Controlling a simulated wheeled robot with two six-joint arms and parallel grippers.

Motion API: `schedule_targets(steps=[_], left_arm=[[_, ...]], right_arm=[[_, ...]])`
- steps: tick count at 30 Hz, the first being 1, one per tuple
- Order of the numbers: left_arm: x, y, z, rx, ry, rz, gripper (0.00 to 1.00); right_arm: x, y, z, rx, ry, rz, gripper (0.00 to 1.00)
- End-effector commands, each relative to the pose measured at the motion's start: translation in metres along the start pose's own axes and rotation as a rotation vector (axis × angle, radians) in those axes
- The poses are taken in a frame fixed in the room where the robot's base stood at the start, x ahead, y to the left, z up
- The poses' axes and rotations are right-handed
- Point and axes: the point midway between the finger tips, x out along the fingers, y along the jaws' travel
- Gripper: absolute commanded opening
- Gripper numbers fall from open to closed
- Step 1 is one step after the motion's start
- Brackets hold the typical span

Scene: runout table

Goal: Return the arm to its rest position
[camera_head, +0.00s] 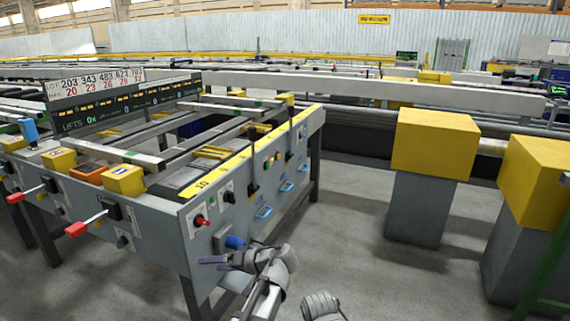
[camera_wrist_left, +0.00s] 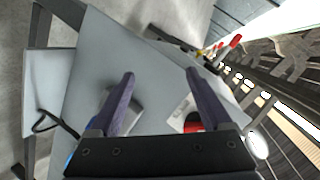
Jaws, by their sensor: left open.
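My left gripper (camera_head: 208,262) is in front of the lower part of the table's grey end panel (camera_head: 172,232), just below a blue knob (camera_head: 236,242). In the left wrist view its two purple-grey fingers (camera_wrist_left: 160,84) stand apart with nothing between them. The panel fills the space behind them, and a red knob (camera_wrist_left: 193,122) shows beside one finger. I cannot tell the exact gap to the panel. Part of my other arm shows at the bottom of the head view, but its gripper is out of the picture.
Red-tipped levers (camera_head: 76,229) stick out from the panel at the left. A red button (camera_head: 201,220) sits above the blue knob. Blue handles (camera_head: 264,213) line the table's side. Yellow-topped posts (camera_head: 434,143) stand at the right, with open floor between.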

Motion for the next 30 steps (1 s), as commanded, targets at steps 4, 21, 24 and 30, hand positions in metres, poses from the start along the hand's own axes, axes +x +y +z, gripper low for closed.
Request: schedule_targets(steps=[4, 21, 24, 30], left_arm=[[0.020, 0.020, 0.077, 0.118, -0.212, 0.272, 0.82], [-0.032, 0.066, 0.180, 0.254, -0.437, 0.976, 0.82], [-0.043, 0.069, 0.187, 0.256, -0.441, 1.063, 0.82], [-0.077, 0.078, 0.195, 0.363, -0.413, 1.069, 0.82]], right_arm=[[0.000, 0.000, 0.000, 0.000, 0.000, 0.000, 0.50], [0.000, 0.000, 0.000, 0.000, 0.000, 0.000, 0.50], [0.000, 0.000, 0.000, 0.000, 0.000, 0.000, 0.50], [-0.002, 0.000, 0.000, 0.000, 0.000, 0.000, 0.50]])
